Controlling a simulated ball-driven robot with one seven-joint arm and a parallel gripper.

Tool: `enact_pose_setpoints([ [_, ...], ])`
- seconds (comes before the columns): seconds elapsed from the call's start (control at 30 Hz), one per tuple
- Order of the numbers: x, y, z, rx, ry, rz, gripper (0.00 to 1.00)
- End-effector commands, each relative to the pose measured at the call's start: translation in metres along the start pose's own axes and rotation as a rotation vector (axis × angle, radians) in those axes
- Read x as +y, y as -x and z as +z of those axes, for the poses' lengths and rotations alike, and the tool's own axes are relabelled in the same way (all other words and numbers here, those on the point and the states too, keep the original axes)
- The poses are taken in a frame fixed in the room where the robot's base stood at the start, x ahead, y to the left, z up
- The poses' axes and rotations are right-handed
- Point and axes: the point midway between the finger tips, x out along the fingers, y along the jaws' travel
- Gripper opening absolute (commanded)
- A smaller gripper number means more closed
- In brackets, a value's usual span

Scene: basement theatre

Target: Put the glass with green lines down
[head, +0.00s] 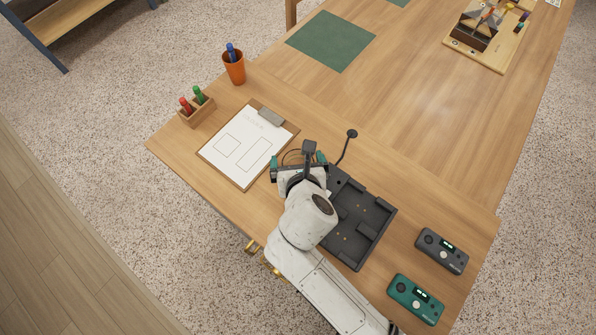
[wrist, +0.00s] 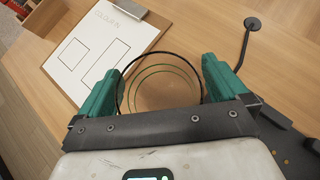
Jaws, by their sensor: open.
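The glass with green lines (wrist: 163,86) is clear, with a dark rim and thin green rings, and shows in the wrist view between the two teal fingers. My gripper (wrist: 162,82) is open around it, one finger on each side. The wood of the table (wrist: 200,30) shows through the glass; it looks upright, but its base is hard to make out. In the head view my gripper (head: 298,164) is over the table between the clipboard and the dark tray, and my wrist hides most of the glass.
A clipboard (head: 232,163) lies left of my gripper. A dark compartment tray (head: 365,222) and a thin stalk with a round head (head: 351,134) are close on the right. A grey device (head: 442,251) and a green device (head: 415,298) lie further right. An orange cup (head: 234,70) stands behind.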

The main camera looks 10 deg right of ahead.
Motion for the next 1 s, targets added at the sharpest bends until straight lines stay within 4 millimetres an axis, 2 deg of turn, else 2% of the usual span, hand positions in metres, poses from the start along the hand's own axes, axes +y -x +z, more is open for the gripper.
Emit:
enact_pose_setpoints([
  [0.23, 0.0001, -0.0010, 0.0003, -0.001, -0.001, 0.000, 0.98],
  [0.9, 0.0004, -0.0005, 0.0010, -0.002, -0.001, 0.001, 0.34],
  [1.0, 0.0004, -0.0005, 0.0010, -0.002, -0.001, 0.001, 0.32],
])
